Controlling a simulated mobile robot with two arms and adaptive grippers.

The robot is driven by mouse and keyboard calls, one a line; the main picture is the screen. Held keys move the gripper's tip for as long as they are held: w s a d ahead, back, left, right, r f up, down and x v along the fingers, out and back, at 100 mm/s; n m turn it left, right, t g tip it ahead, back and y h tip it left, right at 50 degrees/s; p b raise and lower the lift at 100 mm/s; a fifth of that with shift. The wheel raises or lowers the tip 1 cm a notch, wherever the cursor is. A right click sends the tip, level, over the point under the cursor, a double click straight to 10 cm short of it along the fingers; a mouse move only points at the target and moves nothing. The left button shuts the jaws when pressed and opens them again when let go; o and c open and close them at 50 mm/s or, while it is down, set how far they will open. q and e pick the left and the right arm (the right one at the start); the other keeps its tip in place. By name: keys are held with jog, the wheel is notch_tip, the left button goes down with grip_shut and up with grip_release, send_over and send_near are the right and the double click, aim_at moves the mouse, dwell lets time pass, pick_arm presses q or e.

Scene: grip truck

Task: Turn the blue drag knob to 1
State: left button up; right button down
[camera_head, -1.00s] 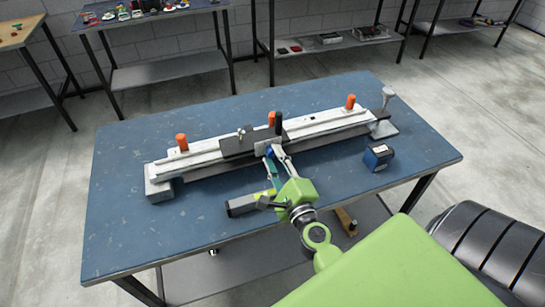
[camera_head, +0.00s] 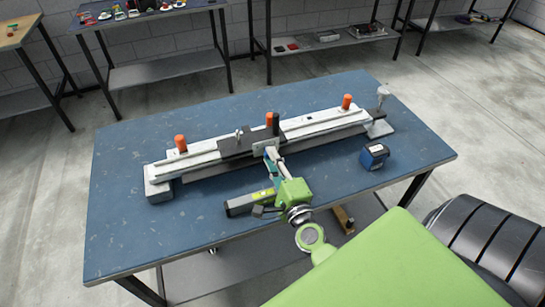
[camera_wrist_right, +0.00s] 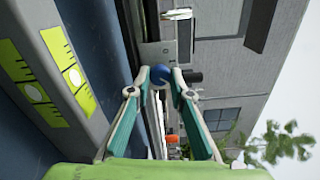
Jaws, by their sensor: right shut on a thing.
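The blue knob (camera_wrist_right: 159,75) sits on the front of the grey carriage plate (camera_wrist_right: 152,52), between my right fingertips in the right wrist view. In the head view the fingers mostly hide it. My right gripper (camera_head: 272,154) reaches up from the front of the table to the middle of the rail device (camera_head: 205,158) and is shut on the knob. The gripper also shows in the right wrist view (camera_wrist_right: 160,84), with its green fingers closing from both sides. The number that the knob points to cannot be read. My left gripper is not in view.
A grey level (camera_head: 240,206) with yellow-green labels lies close to my right gripper. A small dark blue box (camera_head: 374,156) stands to the right on the blue table (camera_head: 120,228). Orange handles (camera_head: 181,143) and a black knob (camera_head: 276,120) rise from the device. The table's left front is clear.

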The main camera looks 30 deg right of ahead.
jog(key=n+p, duration=0.1)
jog(key=n, duration=0.1)
jog(key=n+p, duration=0.1)
jog(key=n, duration=0.1)
jog(key=n+p, duration=0.2)
jog(key=shift+r, duration=0.3)
jog(key=n+p, duration=0.2)
jog(key=n, duration=0.3)
jog(key=shift+f+n+p, duration=0.15)
jog(key=shift+n+p, duration=0.15)
jog(key=shift+p, duration=0.1)
jog(key=c, duration=2.1)
grip_release()
jog(key=shift+w+f, duration=0.1)
jog(key=v, duration=1.2)
